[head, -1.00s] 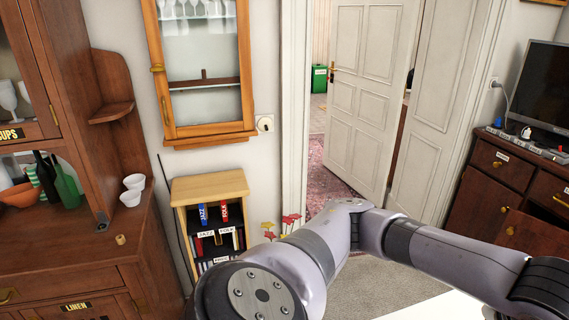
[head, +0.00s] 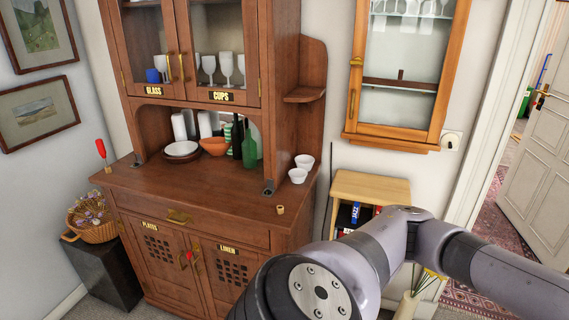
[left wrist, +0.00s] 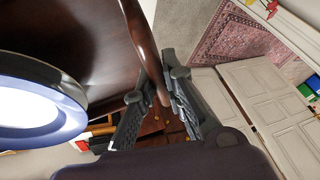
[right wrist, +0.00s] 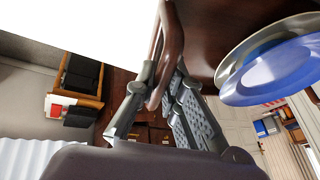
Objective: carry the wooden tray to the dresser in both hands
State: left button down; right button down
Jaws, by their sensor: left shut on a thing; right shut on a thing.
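The wooden tray (left wrist: 75,35) is dark brown and shows partly in the left wrist view, and also in the right wrist view (right wrist: 205,30). My left gripper (left wrist: 152,92) is shut on its curved handle at one end. My right gripper (right wrist: 163,85) is shut on the handle at the other end. A blue-rimmed plate (left wrist: 75,105) shows at the tray in the left wrist view; blue and white plates (right wrist: 285,75) show in the right. The tray and both grippers are outside the head view. The brown dresser (head: 215,190) stands left of centre in the head view.
On the dresser top are white bowls (head: 182,149), an orange bowl (head: 214,146), a green bottle (head: 249,150), white cups (head: 298,175) and a red-handled tool (head: 101,149). The front middle of the top is clear. A small bookshelf (head: 372,186) stands right; a basket (head: 92,222) sits left.

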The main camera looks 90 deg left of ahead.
aim_at(186, 187)
jog(key=j+u, duration=0.1)
jog(key=u, duration=2)
jog(key=i+j, duration=0.15)
jog(key=j, duration=0.25)
jog(key=i+j, duration=0.1)
jog(key=j, duration=0.3)
jog(key=i+j, duration=0.15)
jog(key=j, duration=0.25)
jog(key=i+j, duration=0.15)
jog(key=j, duration=0.25)
jog(key=i+j, duration=0.1)
jog(key=j, duration=0.3)
jog(key=i+j, duration=0.15)
jog(key=j, duration=0.2)
jog(key=i+j+u, duration=0.1)
jog(key=j, duration=0.3)
jog(key=i+j, duration=0.2)
jog(key=j, duration=0.2)
